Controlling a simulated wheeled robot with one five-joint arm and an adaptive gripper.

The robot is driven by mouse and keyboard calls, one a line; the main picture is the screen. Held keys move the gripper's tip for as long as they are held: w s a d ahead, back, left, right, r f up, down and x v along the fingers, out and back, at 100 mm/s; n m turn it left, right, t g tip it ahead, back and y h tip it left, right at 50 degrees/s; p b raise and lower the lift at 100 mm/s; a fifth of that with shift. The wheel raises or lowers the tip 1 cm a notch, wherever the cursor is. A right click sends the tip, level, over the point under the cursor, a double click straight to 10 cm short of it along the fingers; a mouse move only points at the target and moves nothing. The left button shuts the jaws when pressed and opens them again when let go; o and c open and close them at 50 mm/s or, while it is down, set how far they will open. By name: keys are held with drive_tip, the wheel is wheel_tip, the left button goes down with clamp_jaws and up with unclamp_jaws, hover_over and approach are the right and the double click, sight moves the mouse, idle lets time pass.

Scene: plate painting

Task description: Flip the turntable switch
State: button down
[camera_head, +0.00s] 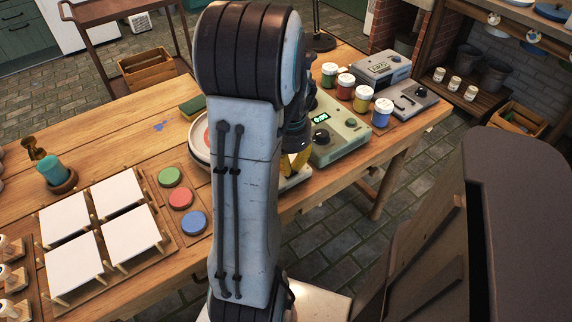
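The turntable (197,146) is at the middle of the table, mostly behind my arm. Its pale round rim and a bit of red on top show at the arm's left edge. A pale corner (296,180) that may be its base shows to the right of the arm. I cannot make out the switch. My gripper (294,161) is low beside this corner, partly behind my arm. Yellow parts show at its end; whether they touch anything is hidden, and so is the gap between the fingers.
A grey-green device (345,138) with a lit display and knob stands close to the gripper's right. Several paint jars (382,112) and two grey boxes (384,68) are beyond it. Left are coloured discs (181,198), white tiles (133,234) and a sponge (192,107).

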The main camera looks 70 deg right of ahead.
drive_tip(key=shift+f, duration=0.15)
drive_tip(key=shift+r+p, duration=2.95)
drive_tip(key=shift+r, duration=0.6)
